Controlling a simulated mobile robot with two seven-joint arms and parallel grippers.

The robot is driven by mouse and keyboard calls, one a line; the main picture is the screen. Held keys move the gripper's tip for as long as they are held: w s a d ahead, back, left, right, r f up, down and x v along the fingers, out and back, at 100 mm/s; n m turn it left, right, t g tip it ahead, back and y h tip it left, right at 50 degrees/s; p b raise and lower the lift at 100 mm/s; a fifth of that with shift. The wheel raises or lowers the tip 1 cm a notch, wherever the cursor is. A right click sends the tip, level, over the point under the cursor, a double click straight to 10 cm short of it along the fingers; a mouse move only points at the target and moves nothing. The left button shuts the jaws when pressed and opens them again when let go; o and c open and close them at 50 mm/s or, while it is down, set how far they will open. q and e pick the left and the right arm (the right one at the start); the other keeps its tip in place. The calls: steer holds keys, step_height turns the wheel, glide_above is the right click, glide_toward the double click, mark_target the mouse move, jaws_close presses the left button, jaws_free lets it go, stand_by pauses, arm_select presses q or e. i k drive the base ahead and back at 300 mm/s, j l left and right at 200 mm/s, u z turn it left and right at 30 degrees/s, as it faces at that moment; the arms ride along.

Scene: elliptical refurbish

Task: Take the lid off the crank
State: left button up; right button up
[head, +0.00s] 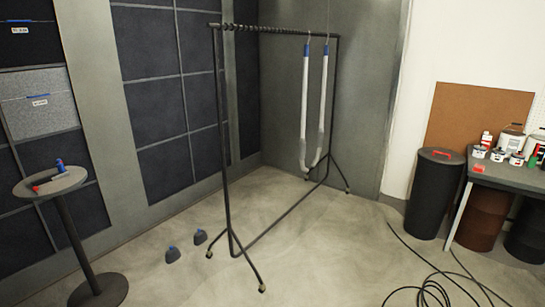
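I cannot make out a crank or its lid for certain in the head view. A small round pedestal table (62,190) stands at the left with a blue-topped item (60,165) and a red-and-black item (40,185) on it. Two long pale bars with blue bands, one (305,95) and another (323,95), hang from a black rack (226,150). Neither of my grippers is in view.
A dark workbench (510,176) with paint cans and bottles stands at the right. A black bin (433,195) with a red-marked lid stands beside it. A black cable (435,285) lies coiled on the floor at lower right. The front middle floor is clear.

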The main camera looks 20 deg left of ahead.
mark_target(60, 168)
steer(key=i+u, duration=0.25)
steer(key=u, duration=0.15)
steer(key=i+u, duration=0.25)
steer(key=u, duration=0.2)
steer(key=i+l+u, duration=0.1)
steer(key=i+u, duration=0.15)
steer(key=u, duration=0.15)
steer(key=i+u, duration=0.35)
steer(key=i+l+u, duration=0.15)
steer(key=u, duration=0.2)
steer(key=i+l+u, duration=0.15)
steer(key=u, duration=0.2)
steer(key=i+l+u, duration=0.4)
steer(key=i, duration=0.2)
steer(key=i+l+u, duration=0.35)
steer(key=i+l, duration=0.1)
steer(key=i, duration=0.1)
